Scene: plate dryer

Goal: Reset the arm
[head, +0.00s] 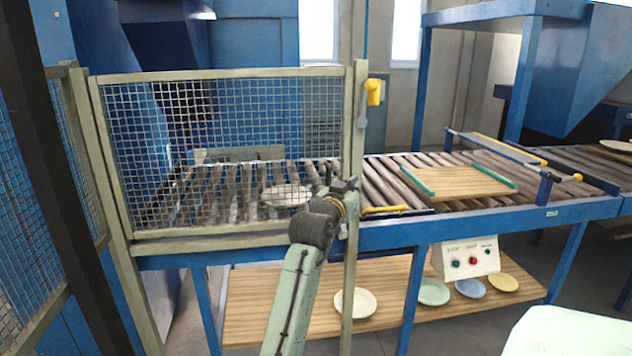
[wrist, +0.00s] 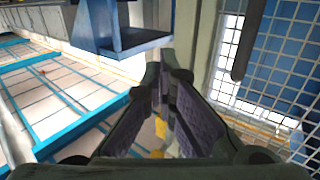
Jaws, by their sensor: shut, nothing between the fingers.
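My arm (head: 298,285) reaches up from the bottom of the head view, raised in front of the roller conveyor (head: 395,185). My gripper (head: 346,187) is at its end, in front of the post at the right edge of the mesh guard. In the wrist view my gripper (wrist: 163,85) shows with its two fingers closed at the tips and nothing held between them. I cannot tell in the head view how far the gripper is from the post.
The mesh guard (head: 225,130) stands left of the arm, with a plate (head: 287,195) behind it. A wooden board (head: 460,183) lies on the rollers at right. Several plates, one white (head: 355,302), rest on the lower shelf (head: 265,300).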

